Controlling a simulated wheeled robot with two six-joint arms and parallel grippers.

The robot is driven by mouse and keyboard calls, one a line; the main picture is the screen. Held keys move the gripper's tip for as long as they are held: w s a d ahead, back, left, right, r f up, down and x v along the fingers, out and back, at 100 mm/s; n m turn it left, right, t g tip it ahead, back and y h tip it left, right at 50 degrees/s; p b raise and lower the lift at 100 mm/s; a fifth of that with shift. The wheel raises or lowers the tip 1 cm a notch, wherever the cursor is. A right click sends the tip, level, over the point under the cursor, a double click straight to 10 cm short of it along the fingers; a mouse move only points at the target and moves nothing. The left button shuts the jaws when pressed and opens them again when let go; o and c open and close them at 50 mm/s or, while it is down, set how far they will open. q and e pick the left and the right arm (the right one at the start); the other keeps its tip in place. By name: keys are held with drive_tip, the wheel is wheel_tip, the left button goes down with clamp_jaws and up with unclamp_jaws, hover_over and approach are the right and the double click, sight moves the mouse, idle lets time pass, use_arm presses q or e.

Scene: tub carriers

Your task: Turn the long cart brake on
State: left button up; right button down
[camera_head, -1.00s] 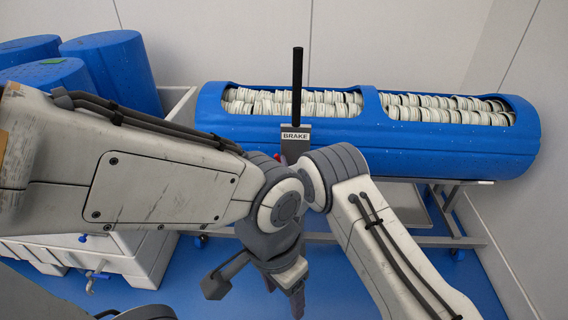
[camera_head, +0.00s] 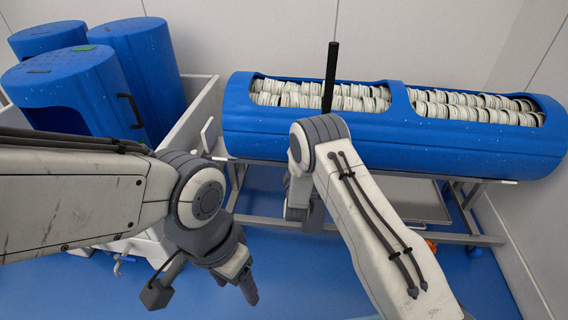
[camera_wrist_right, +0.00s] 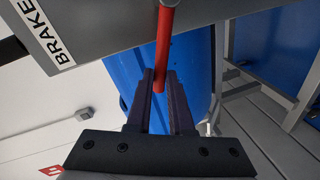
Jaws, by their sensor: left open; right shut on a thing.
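The long cart carries a long blue tub (camera_head: 400,125) filled with rows of white ring-like items. A red brake lever (camera_wrist_right: 165,45) reaches down from the panel. My right gripper (camera_wrist_right: 159,78) is shut on its lower end, but the arm hides this gripper in the head view. My left gripper (camera_head: 250,290) is open and empty, low over the blue floor.
Several blue drums (camera_head: 75,85) stand in a white bin (camera_head: 205,110) at the left. The cart's grey frame (camera_head: 400,233) stands on the floor near the back wall. Blue floor (camera_head: 330,285) lies open in front of it.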

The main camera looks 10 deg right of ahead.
idle(0.3)
drive_tip(key=c, duration=0.8)
unclamp_jaws()
drive_tip(key=p+v, duration=0.1)
drive_tip(key=v, duration=0.9)
drive_tip(key=shift+s, duration=0.25)
